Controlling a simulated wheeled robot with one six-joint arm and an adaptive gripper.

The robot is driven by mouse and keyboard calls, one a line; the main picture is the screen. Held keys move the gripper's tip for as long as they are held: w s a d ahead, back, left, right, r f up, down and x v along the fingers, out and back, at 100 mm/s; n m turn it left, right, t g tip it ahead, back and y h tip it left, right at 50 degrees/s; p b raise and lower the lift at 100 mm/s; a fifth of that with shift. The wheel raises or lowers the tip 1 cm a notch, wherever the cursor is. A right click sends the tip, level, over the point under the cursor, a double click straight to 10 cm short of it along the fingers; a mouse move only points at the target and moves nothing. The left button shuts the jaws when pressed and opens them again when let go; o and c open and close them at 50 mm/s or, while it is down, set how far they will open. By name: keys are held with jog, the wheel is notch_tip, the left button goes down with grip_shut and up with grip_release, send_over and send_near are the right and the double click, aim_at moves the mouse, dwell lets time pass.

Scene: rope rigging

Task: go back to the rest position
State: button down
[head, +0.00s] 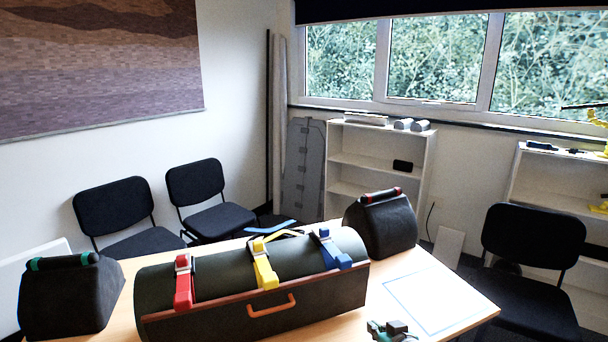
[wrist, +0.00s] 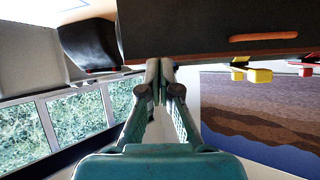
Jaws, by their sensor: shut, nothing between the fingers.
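My gripper (wrist: 160,68) shows in the wrist view with its two teal fingers brought together and nothing between them. In the head view its teal and dark end (head: 391,331) shows at the bottom edge, in front of the long case and to its right. The dark green rounded case (head: 210,318) lies on the table with an orange handle (head: 272,311) on its front. A red buckle (head: 184,285), a yellow buckle (head: 264,265) and a blue buckle (head: 332,250) sit on straps across it. The wrist view is turned over, with the case at the top; contact cannot be told.
A dark block with a green-ended handle (head: 68,300) stands at the left, and one with a red-ended handle (head: 384,228) stands behind the case at the right. A pale rectangle outlined in blue (head: 428,300) lies on the clear right part of the table (head: 476,308). Chairs stand around.

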jog(key=s+f+m+t+h, duration=0.1)
jog(key=s+f, duration=0.4)
jog(key=s, duration=0.3)
jog(key=s+d+f+h, duration=0.1)
jog(key=s+f, duration=0.4)
jog(key=s, duration=0.4)
jog(key=s+f+m+t, duration=0.1)
jog(key=s+f, duration=0.4)
jog(key=s, duration=0.3)
jog(key=s+r, duration=0.4)
jog(key=s, duration=0.9)
jog(key=s+r+t+h, duration=0.1)
jog(key=s+r, duration=0.4)
jog(key=s, duration=0.8)
jog(key=shift+s+d+r, duration=0.15)
jog(key=shift+s+d, duration=0.2)
jog(key=shift+d, duration=0.05)
